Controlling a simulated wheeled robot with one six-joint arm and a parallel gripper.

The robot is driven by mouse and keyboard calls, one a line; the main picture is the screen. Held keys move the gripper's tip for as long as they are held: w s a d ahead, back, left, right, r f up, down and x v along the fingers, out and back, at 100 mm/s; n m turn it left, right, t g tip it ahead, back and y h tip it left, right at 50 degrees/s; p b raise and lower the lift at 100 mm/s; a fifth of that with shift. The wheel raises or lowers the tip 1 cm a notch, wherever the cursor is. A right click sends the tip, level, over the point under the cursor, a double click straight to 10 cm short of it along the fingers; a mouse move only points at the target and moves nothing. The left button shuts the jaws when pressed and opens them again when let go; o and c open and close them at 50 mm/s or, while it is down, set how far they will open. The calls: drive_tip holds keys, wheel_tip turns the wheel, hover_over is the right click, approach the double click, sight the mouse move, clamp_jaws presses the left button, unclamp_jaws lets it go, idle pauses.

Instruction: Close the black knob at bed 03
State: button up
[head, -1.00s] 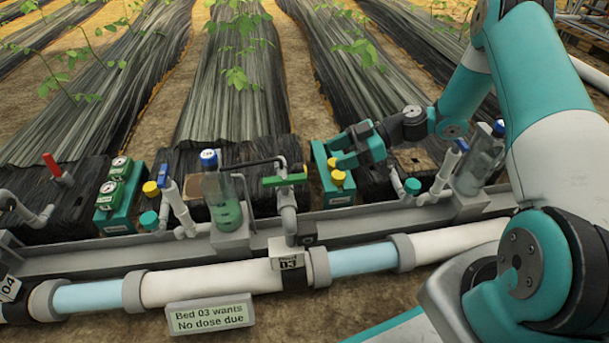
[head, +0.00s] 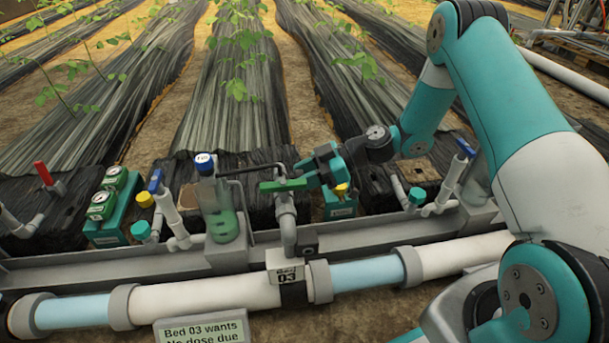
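The bed 03 label (head: 287,275) hangs on the main pipe. Above it a grey valve riser (head: 287,222) carries a lever with a green handle (head: 283,186), lying crosswise. I see no clearly black knob here; a small black square piece (head: 309,243) sits beside the riser foot, too small to make out. My gripper (head: 307,172) points left, its fingers apart and apparently empty, close to the right end of the green handle. I cannot tell whether they touch. Behind it, a green box with a yellow knob (head: 341,190) is partly hidden.
A clear bottle with green liquid (head: 221,210) stands left of the riser, with a black tube (head: 248,170) beside it. A sign (head: 202,329) reads "Bed 03 wants No dose due".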

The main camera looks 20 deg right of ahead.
drive_tip(key=c, duration=0.3)
drive_tip(key=shift+r+p, duration=0.1)
drive_tip(key=shift+p, duration=0.3)
drive_tip(key=shift+w+d+m+g+y+p, duration=0.1)
drive_tip(key=shift+m+g+y+p, duration=0.25)
drive_tip(key=shift+m+g+p, duration=0.75)
drive_tip(key=shift+w+m+g+y+p, duration=0.1)
drive_tip(key=shift+m+g+y+p, duration=0.4)
drive_tip(key=shift+m+p, duration=1.1)
drive_tip(key=o, duration=0.9)
